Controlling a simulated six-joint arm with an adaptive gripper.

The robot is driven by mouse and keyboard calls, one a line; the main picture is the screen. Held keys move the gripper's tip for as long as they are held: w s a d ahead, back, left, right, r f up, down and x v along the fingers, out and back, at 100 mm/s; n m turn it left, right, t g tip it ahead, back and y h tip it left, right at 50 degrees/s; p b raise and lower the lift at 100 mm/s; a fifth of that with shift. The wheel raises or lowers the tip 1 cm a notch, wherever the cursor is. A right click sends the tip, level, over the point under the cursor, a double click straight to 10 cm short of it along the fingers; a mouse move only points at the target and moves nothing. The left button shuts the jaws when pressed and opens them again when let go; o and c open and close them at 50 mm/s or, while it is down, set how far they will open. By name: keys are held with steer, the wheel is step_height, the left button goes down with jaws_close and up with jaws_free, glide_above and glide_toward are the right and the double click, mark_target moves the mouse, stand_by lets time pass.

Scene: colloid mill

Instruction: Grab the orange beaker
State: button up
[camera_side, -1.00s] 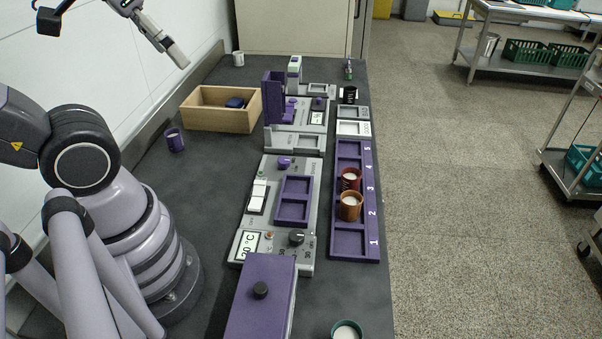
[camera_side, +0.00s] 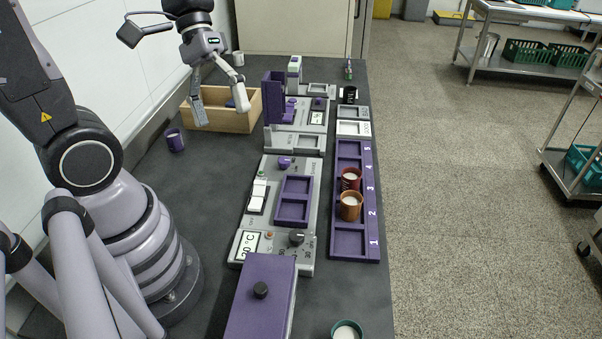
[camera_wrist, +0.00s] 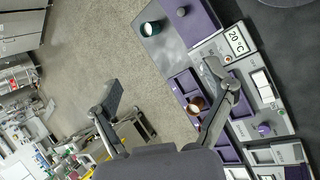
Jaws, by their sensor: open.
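The orange beaker (camera_side: 350,206) stands upright with pale contents in the compartment marked 2 of the purple numbered rack (camera_side: 346,245). A dark red beaker (camera_side: 350,178) stands right behind it, by the mark 3. My gripper (camera_side: 221,110) is open and empty, high over the wooden box, to the left of and behind the beakers. In the wrist view, my gripper (camera_wrist: 163,88) has its fingers spread wide. The orange beaker (camera_wrist: 196,103) shows there beside the right finger, which hides part of the rack. I cannot make out the red beaker there.
A grey control panel (camera_side: 270,215) with knobs and a purple lidded box (camera_side: 262,300) lie left of the rack. A green beaker (camera_side: 346,330) stands at the front edge. The wooden box (camera_side: 215,122) and a purple cup (camera_side: 174,140) are at the back left.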

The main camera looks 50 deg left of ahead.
steer(key=w+d+f+n+t+h, duration=0.35)
steer(key=w+f+n+h, duration=0.5)
steer(key=w+n, duration=0.35)
steer(key=n+t+y, duration=0.6)
steer(key=n+t, duration=0.2)
steer(key=n, duration=0.4)
glide_toward(351, 201)
steer(key=s+r, duration=0.1)
steer(key=s, duration=0.1)
steer(key=s+r, duration=0.2)
steer(key=shift+s+a+r, duration=0.2)
steer(key=shift+r, duration=0.1)
steer(key=shift+n+y, duration=0.25)
steer(key=shift+n, duration=0.05)
steer(key=x, duration=0.7)
steer(key=shift+w+f, duration=0.25)
steer(key=shift+f, duration=0.15)
steer(key=shift+x, duration=3.05)
steer(key=shift+d+r, duration=0.1)
steer(key=shift+r, duration=0.15)
steer(key=c, duration=1.2)
steer(key=shift+c, duration=0.2)
steer(key=shift+r, duration=0.1)
